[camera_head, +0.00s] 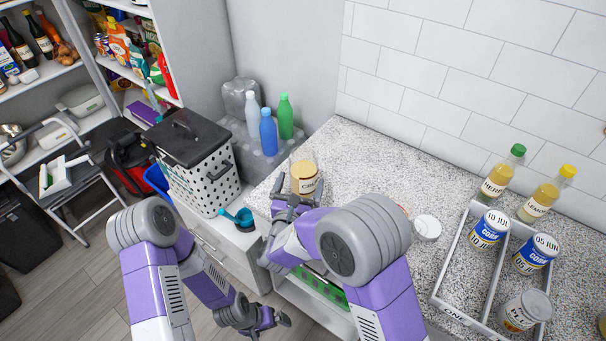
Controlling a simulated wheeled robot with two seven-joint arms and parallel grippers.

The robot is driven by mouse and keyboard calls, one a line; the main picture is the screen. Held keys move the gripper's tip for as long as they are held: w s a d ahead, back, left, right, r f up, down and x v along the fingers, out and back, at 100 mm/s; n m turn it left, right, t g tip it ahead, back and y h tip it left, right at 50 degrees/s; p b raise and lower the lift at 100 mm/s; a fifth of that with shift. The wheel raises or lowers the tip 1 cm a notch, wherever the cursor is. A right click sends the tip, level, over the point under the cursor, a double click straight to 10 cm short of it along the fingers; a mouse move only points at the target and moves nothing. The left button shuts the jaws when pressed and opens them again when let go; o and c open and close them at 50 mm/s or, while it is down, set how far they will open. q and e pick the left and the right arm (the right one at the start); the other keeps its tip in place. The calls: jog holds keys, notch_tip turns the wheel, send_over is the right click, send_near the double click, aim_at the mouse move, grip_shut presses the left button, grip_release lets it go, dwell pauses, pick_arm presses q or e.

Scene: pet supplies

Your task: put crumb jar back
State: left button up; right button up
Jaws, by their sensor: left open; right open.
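The crumb jar (304,171), a clear jar with tan contents and a partly hidden label, is upright at the left end of the speckled counter (364,165). My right gripper (298,194) is open at the lower part of the jar and hides its base. I cannot tell whether the fingers touch it. My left gripper (279,323) is open and empty, low over the floor in front of the drawers. A white round lid (427,228) lies on the counter to the right of my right arm.
A divided white tray (450,258) holds several labelled cans on the right. Two yellow bottles (495,178) stand behind it. A spotted bin (208,182) with a black lid and a blue scoop (241,217) are left of the counter. The counter's back middle is clear.

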jog(key=v, duration=0.8)
jog(key=shift+s, duration=0.1)
